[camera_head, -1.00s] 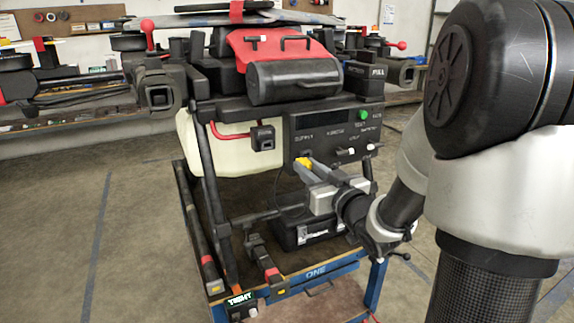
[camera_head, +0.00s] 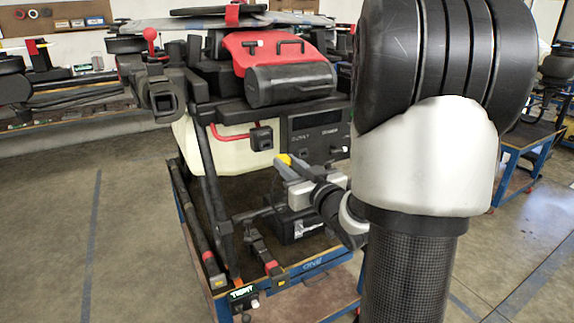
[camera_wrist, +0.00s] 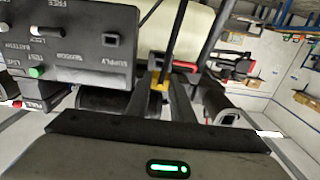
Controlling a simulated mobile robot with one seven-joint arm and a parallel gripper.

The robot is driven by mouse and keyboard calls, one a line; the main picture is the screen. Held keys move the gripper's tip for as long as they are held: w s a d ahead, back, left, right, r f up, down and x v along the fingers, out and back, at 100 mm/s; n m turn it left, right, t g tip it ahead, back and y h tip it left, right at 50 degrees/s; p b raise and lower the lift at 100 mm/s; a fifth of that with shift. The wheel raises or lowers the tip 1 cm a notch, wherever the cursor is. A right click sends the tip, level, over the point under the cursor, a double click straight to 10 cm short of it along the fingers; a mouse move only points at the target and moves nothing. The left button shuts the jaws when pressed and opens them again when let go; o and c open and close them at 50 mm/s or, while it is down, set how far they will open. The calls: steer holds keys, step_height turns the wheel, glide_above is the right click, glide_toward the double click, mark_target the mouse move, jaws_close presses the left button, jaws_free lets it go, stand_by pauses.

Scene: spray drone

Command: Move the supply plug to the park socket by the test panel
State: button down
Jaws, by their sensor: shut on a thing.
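My gripper (camera_head: 288,161) is in front of the drone's lower front, just below the dark test panel (camera_head: 309,138). It is shut on a small yellow-marked piece, which I take to be the supply plug (camera_head: 284,158). In the wrist view the plug (camera_wrist: 160,83) sits between the fingers (camera_wrist: 157,92), with a dark cable rising from it. The panel (camera_wrist: 75,50) appears upside down there, with a SUPPLY label, white switches and a green button. The plug is apart from the panel face. I cannot make out the park socket for certain; my arm hides the panel's right side.
A black connector block (camera_head: 262,138) with a red cable hangs left of the panel in front of the pale tank (camera_head: 185,135). The drone's dark leg (camera_head: 212,200) stands at left. The blue stand (camera_head: 310,265) is below. Open floor lies left.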

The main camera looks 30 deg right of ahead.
steer(key=shift+f, duration=0.1)
steer(key=shift+w+a+b, duration=0.15)
steer(key=shift+w+b, duration=0.6)
steer(key=shift+w, duration=2.15)
steer(key=shift+b, duration=0.65)
steer(key=shift+w, duration=1.25)
steer(key=c, duration=1.5)
jaws_free()
steer(key=shift+o, duration=0.2)
steer(key=shift+s, duration=0.1)
